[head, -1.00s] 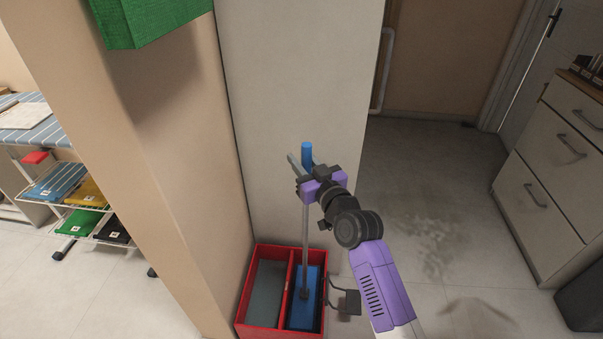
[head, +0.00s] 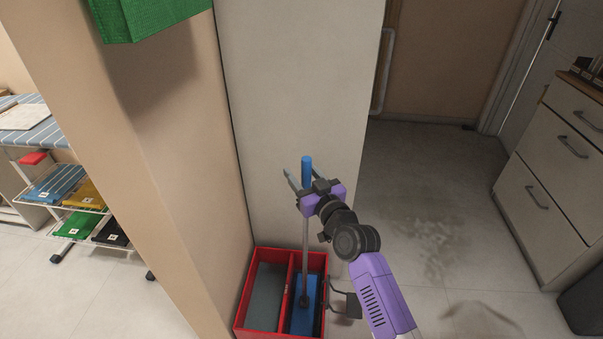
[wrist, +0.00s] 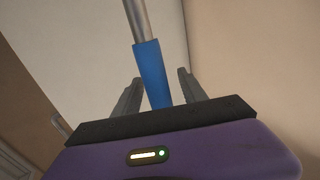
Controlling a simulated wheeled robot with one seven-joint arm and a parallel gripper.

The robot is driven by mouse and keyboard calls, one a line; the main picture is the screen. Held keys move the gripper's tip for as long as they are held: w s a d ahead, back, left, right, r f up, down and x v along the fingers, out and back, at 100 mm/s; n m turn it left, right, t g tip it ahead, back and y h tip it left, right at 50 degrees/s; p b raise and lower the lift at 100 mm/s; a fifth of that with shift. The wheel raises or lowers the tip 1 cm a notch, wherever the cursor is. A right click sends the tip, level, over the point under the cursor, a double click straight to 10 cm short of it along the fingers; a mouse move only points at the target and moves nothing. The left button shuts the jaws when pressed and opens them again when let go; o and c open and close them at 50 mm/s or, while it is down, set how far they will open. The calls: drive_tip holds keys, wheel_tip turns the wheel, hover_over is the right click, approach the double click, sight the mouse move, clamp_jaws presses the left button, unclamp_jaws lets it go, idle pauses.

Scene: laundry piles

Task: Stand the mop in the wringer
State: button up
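The mop (head: 306,245) stands nearly upright, with a blue grip on top of a thin metal shaft. Its flat blue head (head: 304,315) is down in the right compartment of a red two-part bucket (head: 238,318); I cannot tell whether it rests on the bottom. I cannot clearly tell the wringer from that compartment. My gripper (head: 302,185) is at the top of the mop, around the blue grip. In the wrist view my gripper (wrist: 160,76) has its fingers apart, with the blue grip (wrist: 152,72) between them and gaps on both sides.
A pale wall (head: 295,90) stands close behind the bucket, and a beige pillar (head: 165,130) is to its left. A dark bracket (head: 345,305) sticks out at the bucket's right. Drawers (head: 555,170) stand far right. The floor (head: 420,200) between is clear.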

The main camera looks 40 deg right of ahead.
drive_tip(key=shift+r, duration=0.2)
drive_tip(key=s+a+f+n+y+p, duration=0.1)
drive_tip(key=s+a, duration=0.4)
drive_tip(key=s, duration=0.4)
drive_tip(key=s+a+f+n+g+y, duration=0.1)
drive_tip(key=s+a, duration=0.4)
drive_tip(key=s, duration=0.4)
drive_tip(key=s+a+f+n+y+p, duration=0.1)
drive_tip(key=s+a+f, duration=0.1)
drive_tip(key=s+a, duration=0.5)
drive_tip(key=s+a+r+y, duration=0.1)
drive_tip(key=s+a+r, duration=0.1)
drive_tip(key=s+a, duration=0.2)
drive_tip(key=s+a+r+g+y, duration=0.1)
drive_tip(key=s+a+r, duration=0.2)
drive_tip(key=s, duration=0.8)
drive_tip(key=shift+a+n+y, duration=0.3)
drive_tip(key=shift+a, duration=0.2)
drive_tip(key=shift+s+r, duration=0.1)
drive_tip(key=shift+r, duration=0.05)
